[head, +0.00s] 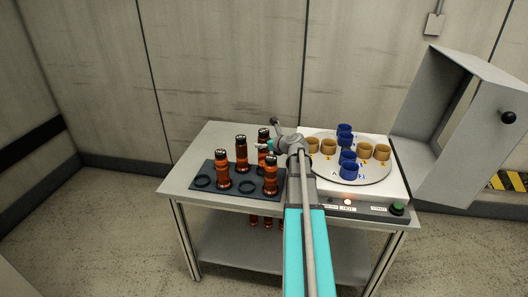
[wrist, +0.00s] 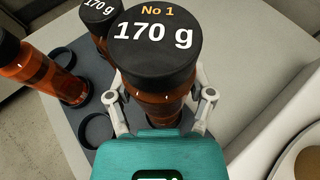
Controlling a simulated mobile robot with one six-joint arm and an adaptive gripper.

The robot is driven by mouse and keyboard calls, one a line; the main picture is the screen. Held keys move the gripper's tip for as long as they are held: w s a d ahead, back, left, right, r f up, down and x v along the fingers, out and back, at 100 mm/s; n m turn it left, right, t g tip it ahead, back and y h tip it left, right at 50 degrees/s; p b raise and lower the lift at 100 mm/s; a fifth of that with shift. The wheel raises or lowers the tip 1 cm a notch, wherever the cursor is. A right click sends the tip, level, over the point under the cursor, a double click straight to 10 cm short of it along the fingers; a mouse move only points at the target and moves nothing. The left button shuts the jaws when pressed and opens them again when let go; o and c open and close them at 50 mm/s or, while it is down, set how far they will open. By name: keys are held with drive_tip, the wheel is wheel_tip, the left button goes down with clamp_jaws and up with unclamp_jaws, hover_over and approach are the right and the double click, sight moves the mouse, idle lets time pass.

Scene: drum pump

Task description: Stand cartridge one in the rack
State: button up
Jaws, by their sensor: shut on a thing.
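Cartridge one (wrist: 153,37) is an amber cylinder with a black cap reading "No 1, 170 g". My gripper (wrist: 160,100) is shut around its body, one finger on each side, and the cartridge looks upright. In the head view my gripper (head: 268,147) is at the back right of the dark rack (head: 234,192), at what looks like cartridge one (head: 263,158). Its base is hidden in both views, so I cannot tell whether it touches the rack. Other amber cartridges (head: 222,171) stand in the rack (wrist: 82,60), which also has empty rings (wrist: 97,130).
Right of the rack is a white machine (head: 394,186) with a round plate holding tan cups (head: 366,151) and blue cups (head: 348,172). Its grey lid (head: 455,125) stands open. Several amber items (head: 267,222) show below the tabletop. The table's back left corner (head: 222,135) is clear.

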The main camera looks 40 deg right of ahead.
sight(268, 152)
drive_tip(key=shift+f+b, duration=1.85)
drive_tip(key=shift+f, duration=0.05)
drive_tip(key=shift+f, duration=0.15)
drive_tip(key=o, duration=1)
drive_tip(key=shift+r, duration=0.25)
drive_tip(key=p+v, duration=0.3)
drive_tip(key=v, duration=0.4)
drive_tip(key=shift+s, duration=0.25)
